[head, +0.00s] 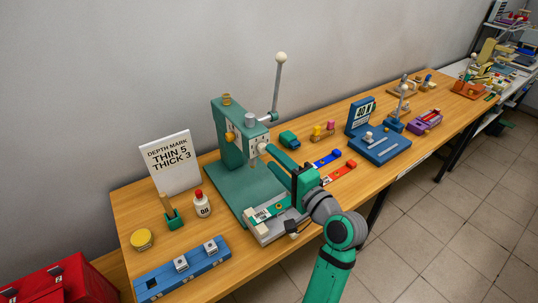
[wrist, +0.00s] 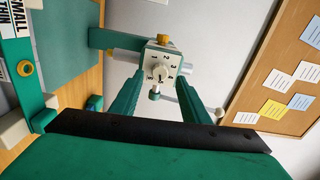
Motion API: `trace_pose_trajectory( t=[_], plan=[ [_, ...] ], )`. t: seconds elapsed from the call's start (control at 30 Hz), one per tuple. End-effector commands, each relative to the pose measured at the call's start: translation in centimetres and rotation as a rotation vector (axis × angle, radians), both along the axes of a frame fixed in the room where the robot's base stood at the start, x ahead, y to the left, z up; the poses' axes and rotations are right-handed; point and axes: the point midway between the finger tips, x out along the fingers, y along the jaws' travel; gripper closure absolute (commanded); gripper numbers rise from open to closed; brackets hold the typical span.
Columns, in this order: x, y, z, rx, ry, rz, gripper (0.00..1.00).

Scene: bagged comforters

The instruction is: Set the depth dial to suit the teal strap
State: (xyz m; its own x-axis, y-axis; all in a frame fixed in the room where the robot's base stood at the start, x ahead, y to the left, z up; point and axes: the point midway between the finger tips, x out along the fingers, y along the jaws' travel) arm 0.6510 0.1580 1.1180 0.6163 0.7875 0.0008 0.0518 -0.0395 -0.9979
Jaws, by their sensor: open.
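The teal press (head: 232,135) stands on the bench with its white numbered depth dial (head: 262,147) on the front. My gripper (head: 280,158) is open in front of the dial. Its fingertips (wrist: 159,80) are at either side of the dial's lower part; contact is unclear. The teal strap (head: 280,208) lies in the holder at the press front, partly hidden by my gripper. Its label (wrist: 10,18) shows "SMALL" and "THIN".
A sign (head: 170,162) reads "DEPTH MARK THIN 5 THICK 3". A blue strap (head: 326,158) and red strap (head: 338,174) lie right of the press. The press lever (head: 278,85) rises above. A blue scale-like device (head: 378,145) is farther right.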

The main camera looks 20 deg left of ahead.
Motion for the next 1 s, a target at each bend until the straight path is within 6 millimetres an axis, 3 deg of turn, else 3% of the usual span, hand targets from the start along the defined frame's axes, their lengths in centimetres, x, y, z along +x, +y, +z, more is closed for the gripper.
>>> trace_pose_trajectory(
  t=[0.2,0.4,1.0],
  plan=[
    [-2.5,-3.4,-0.1,-0.001,0.0,-0.004,0.58],
    [-3.9,-5.1,-0.1,-0.001,0.001,-0.003,0.58],
    [-4.4,-5.5,-0.1,-0.001,0.001,0.0,0.58]
  ],
)
